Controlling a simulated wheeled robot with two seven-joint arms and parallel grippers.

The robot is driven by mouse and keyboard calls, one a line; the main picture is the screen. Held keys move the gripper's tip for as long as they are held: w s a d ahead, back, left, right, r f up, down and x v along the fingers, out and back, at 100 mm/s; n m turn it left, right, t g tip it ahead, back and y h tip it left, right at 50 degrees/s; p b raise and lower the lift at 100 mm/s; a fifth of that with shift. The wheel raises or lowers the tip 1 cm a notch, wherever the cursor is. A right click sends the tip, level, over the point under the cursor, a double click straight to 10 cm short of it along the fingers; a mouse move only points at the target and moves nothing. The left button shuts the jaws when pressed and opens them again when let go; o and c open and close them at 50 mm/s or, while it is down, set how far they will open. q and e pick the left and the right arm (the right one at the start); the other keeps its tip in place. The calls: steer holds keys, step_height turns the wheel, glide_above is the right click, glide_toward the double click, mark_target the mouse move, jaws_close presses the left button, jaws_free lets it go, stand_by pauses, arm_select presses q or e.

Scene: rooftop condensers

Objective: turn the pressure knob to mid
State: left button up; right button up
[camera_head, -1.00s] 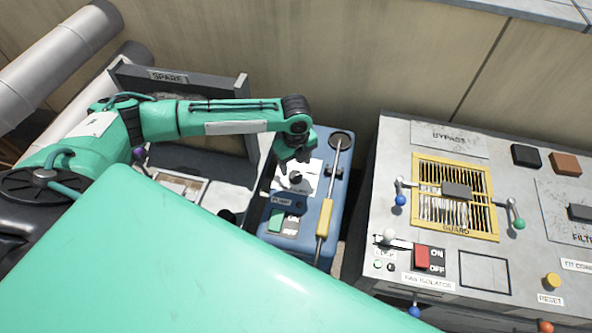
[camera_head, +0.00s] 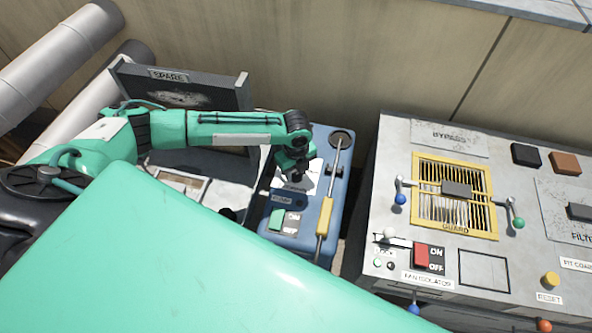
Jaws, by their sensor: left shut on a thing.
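The blue pump unit (camera_head: 308,242) stands left of the grey condenser panel, with a white dial plate (camera_head: 311,181) on its top. My left gripper (camera_head: 293,171) points down over this plate and is shut on the dark pressure knob (camera_head: 294,177). The gripper hides most of the knob, so its pointer and setting cannot be read. My right gripper is not in view.
A yellow-gripped lever (camera_head: 324,217) lies close right of the plate. A green rocker switch (camera_head: 276,219) is below it. The grey panel (camera_head: 482,270) holds a yellow guard, levers and a red fan isolator switch (camera_head: 421,256). A dark SPARE box (camera_head: 200,128) stands behind my arm.

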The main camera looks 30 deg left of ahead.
arm_select(q)
steer(key=shift+r+n+p, duration=0.2)
steer(key=shift+n+p, duration=0.4)
steer(key=shift+p, duration=0.4)
steer(key=n+p, duration=0.6)
steer(key=shift+w+f+n+p, duration=0.1)
steer(key=shift+n+p, duration=1.65)
steer(key=shift+n, duration=0.45)
steer(key=o, duration=1)
